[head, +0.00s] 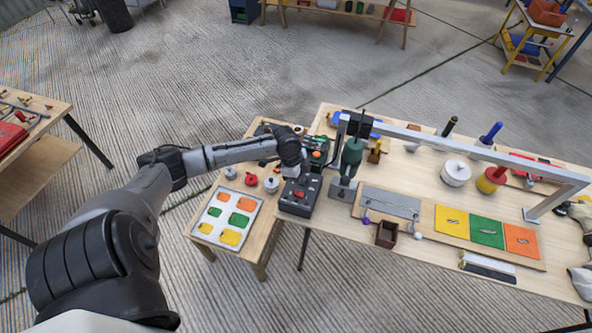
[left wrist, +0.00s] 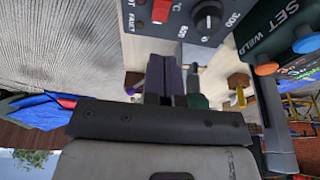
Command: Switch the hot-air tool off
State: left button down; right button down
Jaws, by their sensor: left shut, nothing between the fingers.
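The hot-air tool (head: 352,157) has a dark green body and sits upright in a metal stand on the right-hand table. A dark control box (head: 299,197) with a red switch is beside it at the table's left corner. In the left wrist view the box shows a red rocker switch (left wrist: 161,11) and a black dial (left wrist: 207,20) with temperature marks. I cannot tell which way the rocker is tipped. My left gripper (head: 303,181) is shut and empty, just over the box. Its fingertips (left wrist: 174,62) are close below the switch in the wrist view; contact is unclear.
A green panel (left wrist: 290,40) marked SET and WELD stands close beside the box. A metal frame (head: 460,150) spans the right-hand table (head: 330,232). A tray of coloured patches (head: 226,217) lies on the small left table. Several tools and rollers stand behind.

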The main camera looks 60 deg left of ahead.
aim_at(298, 193)
pick_arm(q)
jog(key=x, duration=0.3)
jog(key=shift+s+a+f, duration=0.2)
jog(key=shift+s+f, duration=0.05)
jog(key=shift+f, duration=0.25)
jog(key=shift+s+a+f, duration=0.2)
jog(key=shift+a+f, duration=0.05)
jog(key=shift+f, duration=0.2)
jog(key=shift+s+a+f+b, duration=0.25)
jog(key=shift+a+f+b, duration=0.05)
jog(key=shift+f, duration=0.3)
